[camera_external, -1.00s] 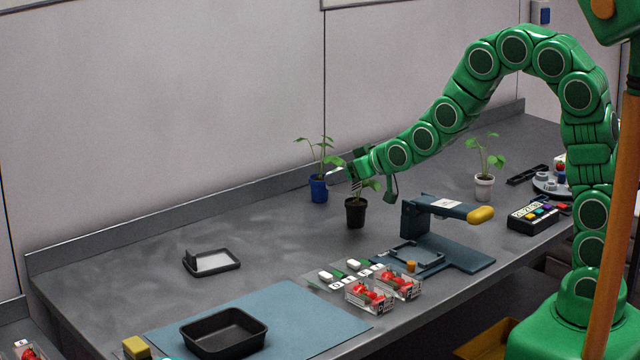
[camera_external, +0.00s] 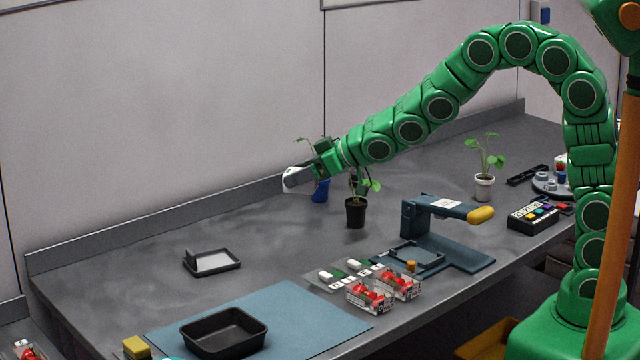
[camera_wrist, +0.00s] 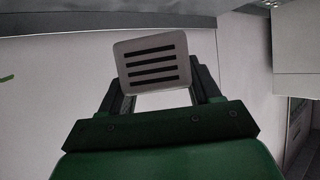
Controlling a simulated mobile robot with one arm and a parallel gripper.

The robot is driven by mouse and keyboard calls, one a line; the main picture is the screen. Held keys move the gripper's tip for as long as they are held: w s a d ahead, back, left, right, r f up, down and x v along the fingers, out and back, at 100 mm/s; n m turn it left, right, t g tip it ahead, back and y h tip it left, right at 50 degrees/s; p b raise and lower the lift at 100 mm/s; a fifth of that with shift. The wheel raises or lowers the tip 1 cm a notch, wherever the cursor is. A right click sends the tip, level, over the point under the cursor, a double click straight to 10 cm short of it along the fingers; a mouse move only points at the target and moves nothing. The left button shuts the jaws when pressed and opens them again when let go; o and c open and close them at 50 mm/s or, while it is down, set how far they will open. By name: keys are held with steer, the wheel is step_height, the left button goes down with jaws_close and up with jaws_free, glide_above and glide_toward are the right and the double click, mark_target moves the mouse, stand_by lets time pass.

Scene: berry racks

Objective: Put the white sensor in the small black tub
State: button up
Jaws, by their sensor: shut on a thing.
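My gripper (camera_external: 300,178) is raised above the back of the bench, in front of the blue pot. It is shut on the white sensor (camera_wrist: 151,62), a pale block with rounded corners and several dark slots, which fills the space between the fingers in the wrist view. In the external view the white sensor (camera_external: 290,180) shows at the gripper's tip, clear of the bench. The small black tub (camera_external: 224,331) stands open and looks empty on the blue mat at the front left, well away from my gripper.
The blue pot (camera_external: 320,190) is partly hidden behind my gripper. A black pot with a plant (camera_external: 355,212) stands close by. A shallow dark tray (camera_external: 212,261) lies left of centre. Berry punnets (camera_external: 369,298) and a blue stand (camera_external: 440,250) are to the right. The bench's left part is mostly clear.

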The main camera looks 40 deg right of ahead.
steer(key=s+a+n+g+y, duration=0.5)
steer(key=s+a, duration=0.6)
steer(key=a, duration=0.5)
steer(key=s+a+f+n+g, duration=0.2)
steer(key=s+a+n+g, duration=0.15)
steer(key=s, duration=0.45)
steer(key=s+a+f+n+g, duration=0.2)
steer(key=s+a+n, duration=0.1)
steer(key=s+a, duration=0.3)
glide_above(217, 357)
steer(key=d, duration=0.1)
steer(key=f, duration=0.8)
steer(key=shift+s+f, duration=0.15)
steer(key=shift+s, duration=0.25)
steer(key=shift+w+a+f, duration=0.35)
steer(key=shift+a+f, duration=0.05)
steer(key=shift+f, duration=1.8)
steer(key=shift+f, duration=0.15)
steer(key=o, duration=0.8)
